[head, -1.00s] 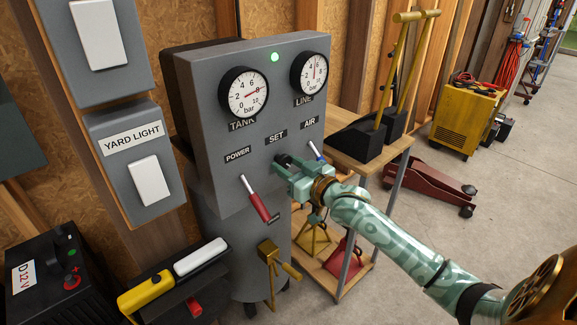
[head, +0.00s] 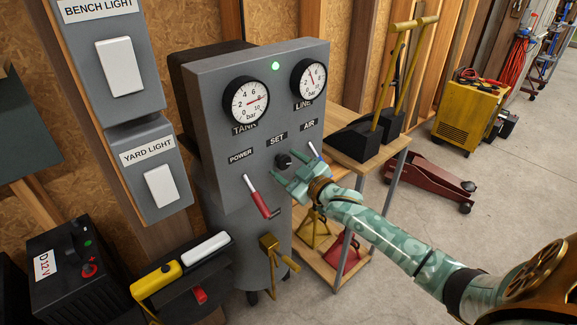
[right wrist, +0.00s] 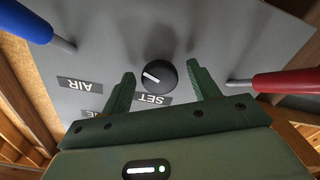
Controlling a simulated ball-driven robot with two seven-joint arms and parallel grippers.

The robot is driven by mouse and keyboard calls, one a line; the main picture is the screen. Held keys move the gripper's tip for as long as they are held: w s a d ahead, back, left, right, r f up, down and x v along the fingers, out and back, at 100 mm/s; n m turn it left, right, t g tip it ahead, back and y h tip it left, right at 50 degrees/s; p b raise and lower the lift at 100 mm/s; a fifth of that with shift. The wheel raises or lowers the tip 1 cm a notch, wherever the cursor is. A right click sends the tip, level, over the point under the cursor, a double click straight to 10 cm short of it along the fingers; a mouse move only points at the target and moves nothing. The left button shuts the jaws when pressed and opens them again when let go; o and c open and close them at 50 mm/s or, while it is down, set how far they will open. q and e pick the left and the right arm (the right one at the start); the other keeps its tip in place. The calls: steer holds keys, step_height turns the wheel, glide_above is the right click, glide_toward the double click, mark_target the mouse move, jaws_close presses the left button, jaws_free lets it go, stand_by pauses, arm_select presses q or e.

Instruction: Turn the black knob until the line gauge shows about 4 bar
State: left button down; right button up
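The black knob (head: 283,160) sits on the grey panel by the SET label, and its white pointer line shows in the right wrist view (right wrist: 160,75). The line gauge (head: 308,81) has its red needle pointing up, slightly left, between 4 and 6 and seemingly nearer 4; the exact value is hard to read. My right gripper (head: 282,164) is open, with its fingers pointing at the panel. In the right wrist view my right gripper (right wrist: 160,84) has its fingers spread on either side of the knob, apart from it and empty. My left gripper is out of view.
The red POWER lever (head: 258,196) and blue AIR lever (head: 315,151) flank the knob. A wooden bench (head: 365,150) stands right of the panel.

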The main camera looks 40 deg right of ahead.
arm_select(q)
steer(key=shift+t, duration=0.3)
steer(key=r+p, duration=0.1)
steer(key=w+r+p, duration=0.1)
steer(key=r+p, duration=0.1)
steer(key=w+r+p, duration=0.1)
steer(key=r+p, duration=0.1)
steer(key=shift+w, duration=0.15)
arm_select(e)
steer(key=s+d, duration=0.1)
steer(key=s, duration=1.5)
steer(key=shift+s+d, duration=0.15)
steer(key=shift+f, duration=0.1)
